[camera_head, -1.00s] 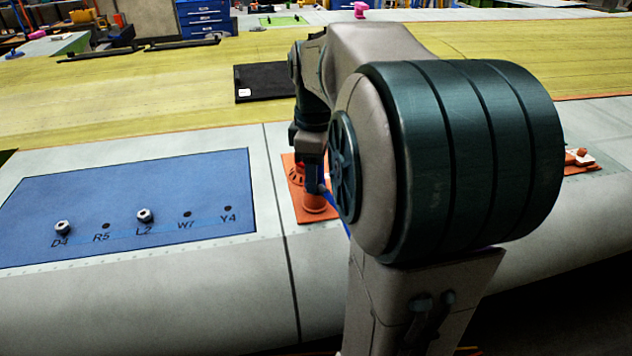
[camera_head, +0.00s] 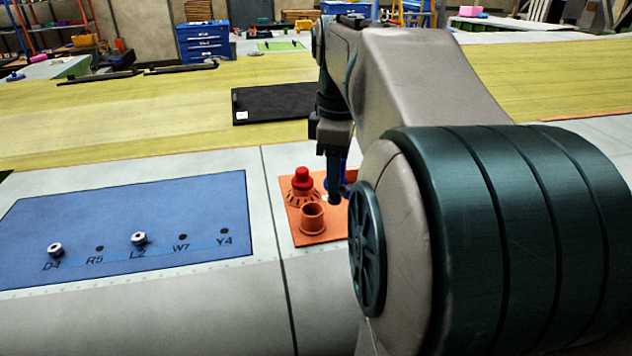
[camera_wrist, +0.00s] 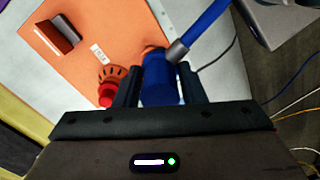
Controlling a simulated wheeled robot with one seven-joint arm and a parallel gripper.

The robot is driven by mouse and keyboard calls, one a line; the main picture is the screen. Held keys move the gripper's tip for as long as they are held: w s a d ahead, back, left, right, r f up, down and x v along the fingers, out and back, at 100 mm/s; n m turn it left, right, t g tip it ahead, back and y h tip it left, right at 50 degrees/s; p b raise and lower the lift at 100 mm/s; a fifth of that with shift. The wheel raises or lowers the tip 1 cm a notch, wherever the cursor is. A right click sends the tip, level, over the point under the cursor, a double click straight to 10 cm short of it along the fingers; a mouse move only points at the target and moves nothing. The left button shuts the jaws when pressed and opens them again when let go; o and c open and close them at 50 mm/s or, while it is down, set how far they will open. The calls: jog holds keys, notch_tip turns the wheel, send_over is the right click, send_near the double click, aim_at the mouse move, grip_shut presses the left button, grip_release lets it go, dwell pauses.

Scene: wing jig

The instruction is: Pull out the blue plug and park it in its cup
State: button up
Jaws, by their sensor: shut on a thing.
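My gripper (camera_wrist: 160,88) is shut on the blue plug (camera_wrist: 159,78), with one dark finger on each side of it. A grey sleeve and a blue cable lead off the plug up and to the right in the wrist view. In the head view my gripper (camera_head: 335,180) is over the right part of the orange plate (camera_head: 318,238), and only a little blue of the plug shows. An open orange cup (camera_head: 312,218) stands on the plate's near part, left of my gripper. Whether the plug's lower end is clear of a socket is hidden.
A red plug (camera_head: 302,178) sits in a slotted orange ring beside my gripper; it also shows in the wrist view (camera_wrist: 107,98). A blue panel (camera_head: 130,215) with labelled holes lies left. A black mat (camera_head: 272,103) lies behind. Loose cables (camera_wrist: 297,113) run at the wrist view's right.

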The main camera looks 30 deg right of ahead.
jog(key=s+d+r+p, duration=0.2)
jog(key=s+d+r, duration=0.1)
jog(key=s+r, duration=0.3)
jog(key=shift+r+p, duration=0.35)
jog(key=shift+r, duration=0.25)
jog(key=shift+d, duration=0.15)
